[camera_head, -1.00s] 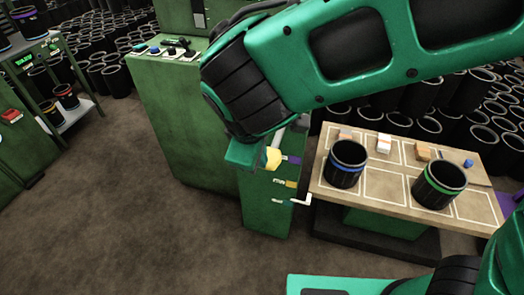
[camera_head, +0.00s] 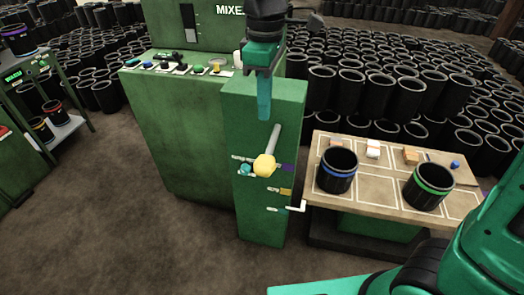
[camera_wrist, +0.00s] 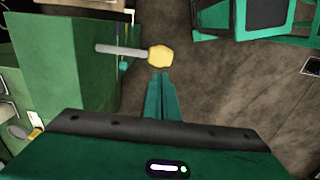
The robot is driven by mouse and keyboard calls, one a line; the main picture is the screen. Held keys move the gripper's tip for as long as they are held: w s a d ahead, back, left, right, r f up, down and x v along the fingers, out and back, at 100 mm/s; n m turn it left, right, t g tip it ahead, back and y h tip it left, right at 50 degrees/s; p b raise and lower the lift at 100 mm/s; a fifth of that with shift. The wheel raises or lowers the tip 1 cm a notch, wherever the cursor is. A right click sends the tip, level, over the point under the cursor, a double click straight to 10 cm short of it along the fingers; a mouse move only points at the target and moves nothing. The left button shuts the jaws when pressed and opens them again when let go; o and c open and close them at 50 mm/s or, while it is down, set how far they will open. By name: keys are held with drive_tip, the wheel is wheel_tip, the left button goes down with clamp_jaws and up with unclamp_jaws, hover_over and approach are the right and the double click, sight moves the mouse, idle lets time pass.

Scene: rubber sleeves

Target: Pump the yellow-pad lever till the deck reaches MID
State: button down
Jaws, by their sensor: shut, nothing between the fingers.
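The lever (camera_head: 272,141) sticks out of a green post (camera_head: 258,218) and ends in a yellow pad (camera_head: 264,166). My gripper (camera_head: 264,117) is shut and empty, its fingers pointing down above the pad in the head view. In the wrist view the yellow pad (camera_wrist: 160,56) lies just beyond my fingertips (camera_wrist: 161,76); I cannot tell whether they touch. The wooden deck (camera_head: 364,186) is right of the post. A white bent pointer (camera_head: 297,207) at its left edge sits by the lowest mark, below the yellow mark (camera_head: 285,191) and purple mark (camera_head: 288,168). Mark lettering is unreadable.
A blue-banded sleeve (camera_head: 337,172) and a green-banded sleeve (camera_head: 428,187) stand on the deck, with small blocks behind them. A green mixer cabinet (camera_head: 185,130) stands left of the post. Many black sleeves fill the background. The brown floor in front is clear.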

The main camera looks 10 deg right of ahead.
sight(264, 161)
wheel_tip(264, 161, down, 14)
drive_tip(key=shift+f, duration=0.1)
idle(0.5)
